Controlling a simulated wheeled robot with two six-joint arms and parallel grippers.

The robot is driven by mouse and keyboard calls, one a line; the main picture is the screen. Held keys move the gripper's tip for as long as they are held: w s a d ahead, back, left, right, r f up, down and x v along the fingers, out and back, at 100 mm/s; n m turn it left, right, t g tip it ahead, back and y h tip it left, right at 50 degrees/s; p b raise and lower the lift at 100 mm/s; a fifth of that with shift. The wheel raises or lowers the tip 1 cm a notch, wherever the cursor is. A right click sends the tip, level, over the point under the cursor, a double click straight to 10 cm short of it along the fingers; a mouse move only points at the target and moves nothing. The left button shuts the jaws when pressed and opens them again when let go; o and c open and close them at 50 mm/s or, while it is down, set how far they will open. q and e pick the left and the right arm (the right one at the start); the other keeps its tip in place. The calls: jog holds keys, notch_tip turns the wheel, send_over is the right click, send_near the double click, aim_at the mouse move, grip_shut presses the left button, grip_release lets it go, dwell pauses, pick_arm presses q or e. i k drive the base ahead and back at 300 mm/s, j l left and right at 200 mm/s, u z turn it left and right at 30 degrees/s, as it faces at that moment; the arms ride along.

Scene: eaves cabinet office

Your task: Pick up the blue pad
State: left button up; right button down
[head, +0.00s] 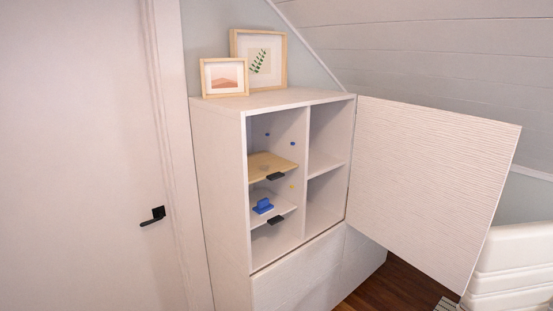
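A small blue object (263,205), which looks like the blue pad, sits on a white shelf (285,212) in the left column of the open cabinet (222,185). It has a flat base with a raised part on top. A black piece (276,220) is at the shelf's front edge, just below and right of it. Neither of my grippers shows in the head view.
The cabinet door (435,180) stands wide open to the right. A wooden shelf (266,166) with a black front piece (276,177) is above the blue object. Two framed pictures (224,77) (260,57) stand on top. A closed room door (75,150) is left; a white chair (515,265) is at lower right.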

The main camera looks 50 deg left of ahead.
aim_at(264, 206)
jog(key=u, duration=1.65)
